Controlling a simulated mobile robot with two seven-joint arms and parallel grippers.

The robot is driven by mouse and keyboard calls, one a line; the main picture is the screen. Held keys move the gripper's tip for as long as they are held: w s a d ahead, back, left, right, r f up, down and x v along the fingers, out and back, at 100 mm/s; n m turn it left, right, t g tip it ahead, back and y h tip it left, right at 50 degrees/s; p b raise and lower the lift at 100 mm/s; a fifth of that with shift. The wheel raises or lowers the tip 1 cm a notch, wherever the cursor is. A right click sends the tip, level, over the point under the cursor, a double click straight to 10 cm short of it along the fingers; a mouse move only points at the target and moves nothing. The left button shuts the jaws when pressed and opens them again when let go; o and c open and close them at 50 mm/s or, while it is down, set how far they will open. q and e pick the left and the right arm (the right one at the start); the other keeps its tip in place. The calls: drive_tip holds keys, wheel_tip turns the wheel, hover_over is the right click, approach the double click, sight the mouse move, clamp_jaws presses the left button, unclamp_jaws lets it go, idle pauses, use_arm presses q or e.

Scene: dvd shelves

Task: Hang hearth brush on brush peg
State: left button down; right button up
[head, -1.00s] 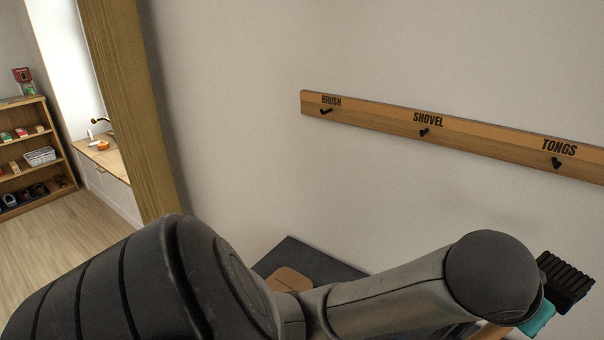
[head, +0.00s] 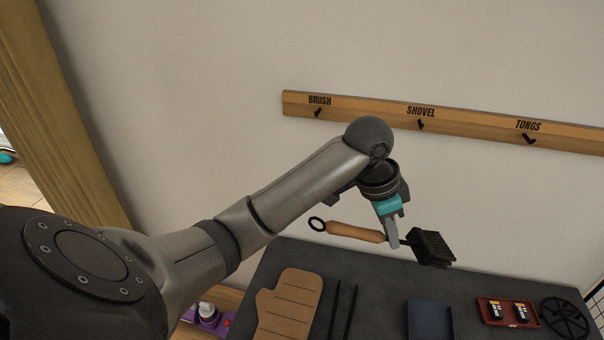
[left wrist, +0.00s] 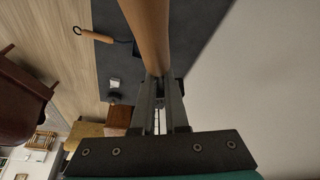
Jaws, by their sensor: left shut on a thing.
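The hearth brush has a wooden handle (head: 355,231), a black ring at its left end and a black bristle head (head: 432,247) at its right. My left gripper (head: 392,238) is shut on it near the bristle head and holds it level, above the dark table and below the rail. In the left wrist view the handle (left wrist: 150,35) runs up from between the fingers (left wrist: 160,105). The brush peg (head: 318,112) is a bare black hook under the BRUSH label, up and left of the brush. My right gripper is not in view.
The wooden rail (head: 460,129) also has bare SHOVEL (head: 420,125) and TONGS (head: 529,139) pegs. The dark table (head: 383,285) below holds an oven mitt (head: 288,303), a red tray (head: 507,324) and a black trivet (head: 565,318).

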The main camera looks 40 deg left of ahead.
use_arm(q)
drive_tip(key=s+a+m+t+y+p, duration=0.1)
drive_tip(key=a+m+t+y+p, duration=0.4)
drive_tip(key=a+m+p, duration=1)
drive_tip(key=a+m+y, duration=0.2)
drive_tip(key=a+m, duration=0.3)
drive_tip(key=m, duration=0.2)
drive_tip(key=shift+s+m, duration=0.3)
drive_tip(key=shift+w, duration=0.1)
